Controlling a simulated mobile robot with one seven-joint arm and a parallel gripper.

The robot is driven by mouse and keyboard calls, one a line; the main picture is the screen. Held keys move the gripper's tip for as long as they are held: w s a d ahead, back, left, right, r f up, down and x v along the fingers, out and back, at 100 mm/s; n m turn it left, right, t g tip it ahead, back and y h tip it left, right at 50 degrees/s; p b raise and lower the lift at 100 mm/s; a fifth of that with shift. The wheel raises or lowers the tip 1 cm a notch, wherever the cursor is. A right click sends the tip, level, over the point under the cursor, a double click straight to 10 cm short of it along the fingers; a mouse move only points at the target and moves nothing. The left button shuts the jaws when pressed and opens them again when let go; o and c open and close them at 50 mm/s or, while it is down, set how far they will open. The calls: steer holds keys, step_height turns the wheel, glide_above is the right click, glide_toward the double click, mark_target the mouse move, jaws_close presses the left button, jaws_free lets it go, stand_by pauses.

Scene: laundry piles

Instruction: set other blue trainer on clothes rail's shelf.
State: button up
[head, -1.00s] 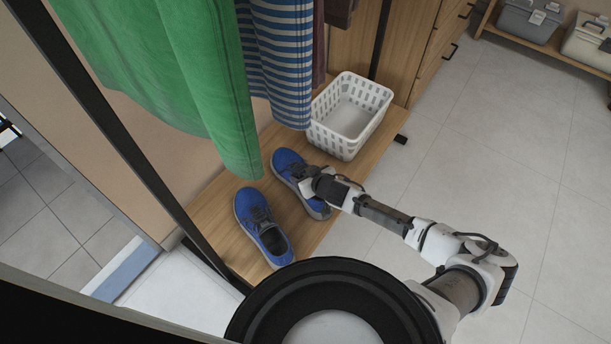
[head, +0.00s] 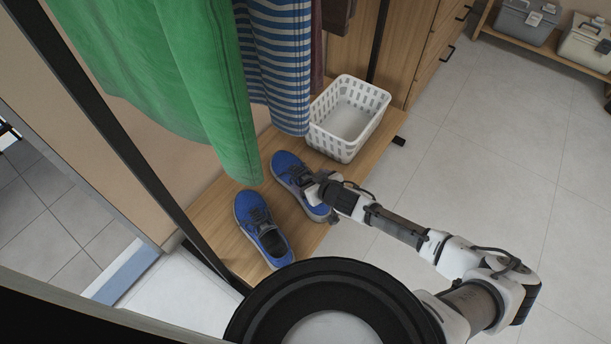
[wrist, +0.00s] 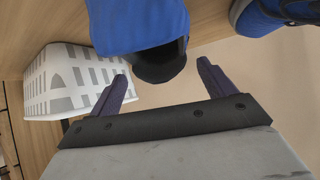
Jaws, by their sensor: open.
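Two blue trainers rest on the wooden shelf (head: 221,217) of the clothes rail. The left trainer (head: 262,229) lies near the shelf's front end. The right trainer (head: 288,171) lies beside it, closer to the basket. My gripper (head: 318,188) is over the right trainer's heel side, at the shelf's edge. In the wrist view my gripper (wrist: 165,82) is open, its two fingers apart. The right trainer (wrist: 137,22) shows just ahead of and between the fingertips, its dark opening towards them. Part of the left trainer (wrist: 262,18) shows at the top right.
A white slotted basket (head: 348,117) stands on the shelf behind the trainers; it also shows in the wrist view (wrist: 70,80). A green garment (head: 170,80) and a striped garment (head: 276,65) hang low over the shelf. The tiled floor to the right is clear.

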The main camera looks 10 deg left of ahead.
steer(key=p+v, duration=0.1)
steer(key=v, duration=0.6)
steer(key=shift+s+d, duration=0.1)
